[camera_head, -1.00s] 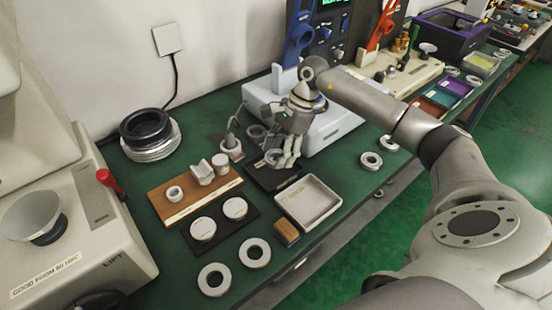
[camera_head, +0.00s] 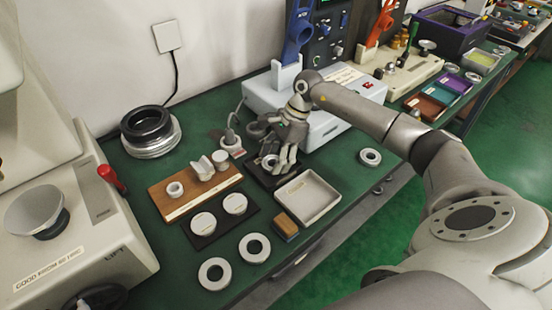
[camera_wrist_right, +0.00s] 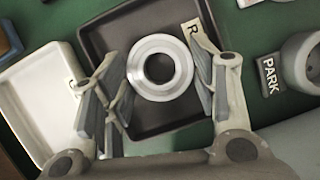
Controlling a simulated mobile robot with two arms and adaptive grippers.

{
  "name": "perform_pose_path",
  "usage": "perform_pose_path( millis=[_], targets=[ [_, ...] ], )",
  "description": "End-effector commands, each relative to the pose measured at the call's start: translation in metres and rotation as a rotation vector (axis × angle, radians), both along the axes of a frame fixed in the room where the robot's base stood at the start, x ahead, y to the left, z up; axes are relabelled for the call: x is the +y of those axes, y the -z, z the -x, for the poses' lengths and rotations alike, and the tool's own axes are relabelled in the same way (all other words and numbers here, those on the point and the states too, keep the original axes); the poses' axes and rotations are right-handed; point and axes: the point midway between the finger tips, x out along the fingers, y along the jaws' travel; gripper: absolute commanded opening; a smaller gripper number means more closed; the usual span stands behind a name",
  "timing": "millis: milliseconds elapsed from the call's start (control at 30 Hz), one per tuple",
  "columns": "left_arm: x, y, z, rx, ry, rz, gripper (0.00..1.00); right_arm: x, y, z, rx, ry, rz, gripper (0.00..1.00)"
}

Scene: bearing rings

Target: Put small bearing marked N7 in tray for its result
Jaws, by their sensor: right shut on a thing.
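My right gripper (camera_head: 275,168) is low over a dark tray (camera_head: 259,175), its fingers pointing down. In the right wrist view, the gripper (camera_wrist_right: 156,72) has its fingers on both sides of a small silver bearing ring (camera_wrist_right: 160,93), closed on its outer edge. The ring is over the floor of the dark tray (camera_wrist_right: 150,137), beside a label beginning with R whose rest is hidden. I cannot tell whether the ring touches the floor. No N7 mark is legible. A white tray (camera_head: 308,203) lies beside the dark one. My left gripper is not in view.
Two large rings (camera_head: 254,248) lie near the front edge, another (camera_head: 370,157) to the right. White discs (camera_head: 204,223) sit on a black pad, beside a wooden block (camera_head: 172,206). A pale blue machine (camera_head: 330,125) stands behind the gripper. Coloured trays (camera_head: 424,105) lie farther right.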

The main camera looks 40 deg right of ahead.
Motion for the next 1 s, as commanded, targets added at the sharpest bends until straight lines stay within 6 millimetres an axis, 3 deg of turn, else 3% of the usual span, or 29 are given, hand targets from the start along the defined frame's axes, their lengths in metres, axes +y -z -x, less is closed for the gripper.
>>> perform_pose_path(
  millis=[33, 167, 200, 333, 767, 933, 1000],
  targets=[
    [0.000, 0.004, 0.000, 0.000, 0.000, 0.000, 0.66, 0.001, 0.012, 0.004, 0.014, -0.002, 0.004, 0.23],
    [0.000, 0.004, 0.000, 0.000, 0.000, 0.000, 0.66, 0.001, 0.013, 0.005, 0.017, -0.002, 0.005, 0.23],
    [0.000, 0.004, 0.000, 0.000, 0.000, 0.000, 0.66, 0.001, 0.014, 0.005, 0.019, -0.003, 0.006, 0.59],
    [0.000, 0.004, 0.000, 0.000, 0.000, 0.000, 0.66, 0.001, 0.015, 0.005, 0.020, -0.004, 0.006, 0.76],
    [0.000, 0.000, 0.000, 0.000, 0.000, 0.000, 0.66, -0.001, 0.010, 0.005, 0.020, 0.000, 0.009, 0.76],
    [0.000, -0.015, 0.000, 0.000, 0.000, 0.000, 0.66, -0.001, -0.006, 0.005, 0.018, -0.001, 0.007, 0.76],
    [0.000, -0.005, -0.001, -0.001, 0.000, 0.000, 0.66, -0.008, -0.015, 0.003, 0.010, 0.002, 0.009, 0.76]
  ],
)
